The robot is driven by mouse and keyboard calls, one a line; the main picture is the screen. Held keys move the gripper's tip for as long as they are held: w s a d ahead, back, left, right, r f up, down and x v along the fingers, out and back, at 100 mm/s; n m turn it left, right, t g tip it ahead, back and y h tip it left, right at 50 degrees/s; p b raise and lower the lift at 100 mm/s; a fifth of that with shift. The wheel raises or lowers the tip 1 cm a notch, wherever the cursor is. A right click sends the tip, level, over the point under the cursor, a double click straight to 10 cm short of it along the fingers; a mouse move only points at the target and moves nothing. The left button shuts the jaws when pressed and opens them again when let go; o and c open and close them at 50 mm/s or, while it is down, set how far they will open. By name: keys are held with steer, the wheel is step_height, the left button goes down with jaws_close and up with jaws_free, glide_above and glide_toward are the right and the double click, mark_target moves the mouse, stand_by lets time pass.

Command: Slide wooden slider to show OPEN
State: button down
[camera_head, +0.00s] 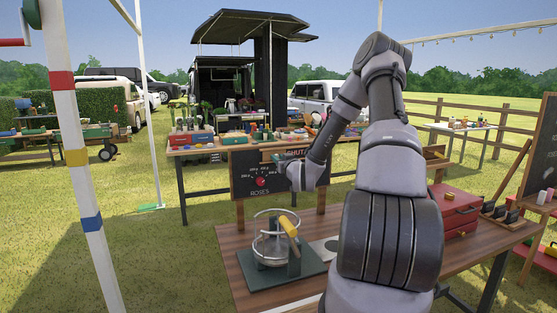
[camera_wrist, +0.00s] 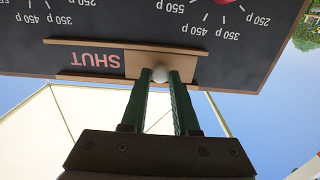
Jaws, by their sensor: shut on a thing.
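A dark chalkboard sign (camera_head: 248,178) stands upright behind the table, with a red picture, ROSES and prices on it. The word SHUT shows at its top, and also upside down in the wrist view on the board (camera_wrist: 60,25). The wooden slider (camera_wrist: 138,62) sits between thin wooden rails (camera_wrist: 85,44), right beside SHUT in the wrist view. No OPEN is seen. In the head view my gripper (camera_head: 280,160) is at the sign's top, small and partly hidden.
The wooden table (camera_head: 237,263) in front carries a wire-and-metal device with a yellow handle (camera_head: 289,227) on a dark base, below my arm. A red box (camera_head: 455,208) stands at the right. Another table (camera_head: 178,151) with goods is behind the sign.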

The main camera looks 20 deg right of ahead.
stand_by(0.6)
steer(key=d, duration=1)
steer(key=shift+d, duration=0.1)
steer(key=c, duration=0.7)
jaws_free()
steer(key=shift+d, duration=0.1)
steer(key=shift+s, duration=0.1)
steer(key=s, duration=1)
steer(key=shift+s, duration=0.35)
